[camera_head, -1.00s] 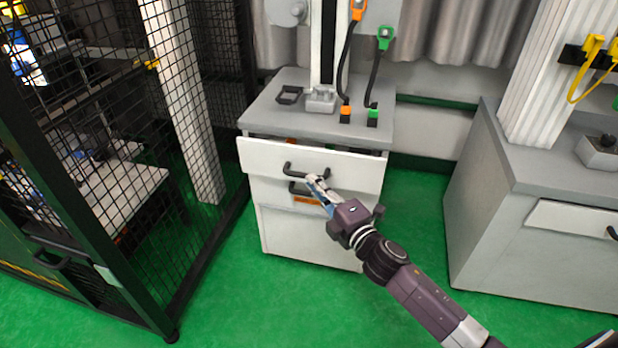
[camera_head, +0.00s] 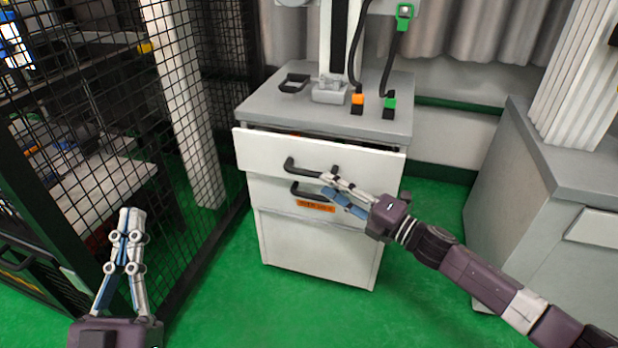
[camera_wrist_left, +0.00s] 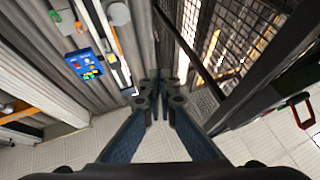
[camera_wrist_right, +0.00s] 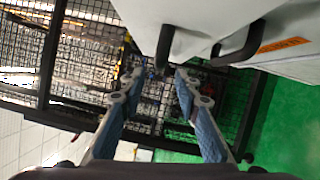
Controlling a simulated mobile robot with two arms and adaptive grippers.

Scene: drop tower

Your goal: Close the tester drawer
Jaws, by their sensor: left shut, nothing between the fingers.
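The tester drawer (camera_head: 262,150) is the white top drawer of the grey-topped cabinet. Its front stands out from the cabinet, with a dark gap behind its top edge. Its black handle (camera_head: 303,170) spans the middle of the front. My right gripper (camera_head: 328,184) is at the handle's right end, its fingers apart. In the right wrist view the black handle (camera_wrist_right: 164,46) shows between and just beyond the fingertips (camera_wrist_right: 162,74); I cannot tell whether they touch. My left gripper (camera_head: 131,214) is shut and empty, away from the drawer at the lower left.
A lower drawer with a black handle and orange label (camera_head: 316,206) sits beneath. A tester column and a grey clamp (camera_head: 329,91) stand on the cabinet top. A black mesh cage (camera_head: 95,110) is at left, another grey cabinet (camera_head: 505,190) at right. Green floor in front is clear.

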